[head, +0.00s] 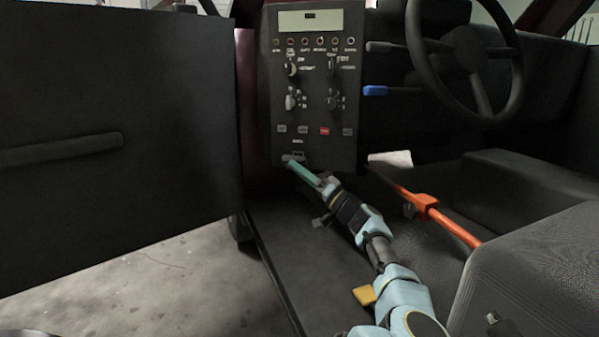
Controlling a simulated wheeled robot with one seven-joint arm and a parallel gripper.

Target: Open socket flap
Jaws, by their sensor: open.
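A dark control panel (315,100) with a pale display, knobs and buttons stands upright in the middle of the head view. Near its bottom edge, under a small white label, is a small dark rectangular fitting that looks like the socket flap (298,154). It is too small to tell whether the flap is shut or raised. My gripper (292,160) is just below and slightly left of this fitting, at the panel's lower edge. Its jaws are open and seem empty. I cannot tell whether a fingertip touches the flap, and the gripper may hide its lower part.
A dark door panel with a handle (60,150) fills the left. To the right are a steering wheel (465,50), a blue-tipped lever (376,90), an orange bar (428,205) beside my arm, and a grey seat (540,260). The dark floor left of my arm is clear.

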